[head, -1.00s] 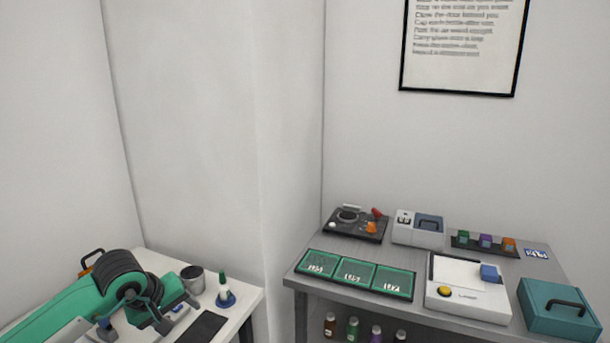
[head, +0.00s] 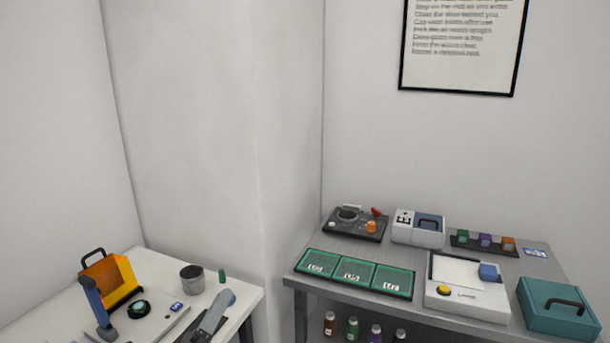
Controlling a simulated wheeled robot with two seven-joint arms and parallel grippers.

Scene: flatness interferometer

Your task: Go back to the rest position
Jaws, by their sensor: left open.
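My left gripper (head: 208,322) shows only in part at the lower edge of the head view, over the front of the white table (head: 158,265). The rest of my left arm is out of the picture. My right gripper is not in view.
The white table holds an orange unit (head: 125,274), a blue post (head: 95,302), a black round piece (head: 139,308) and a grey cup (head: 192,279). A grey bench at right carries green trays (head: 355,272), a white device (head: 467,303) and a teal box (head: 560,308).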

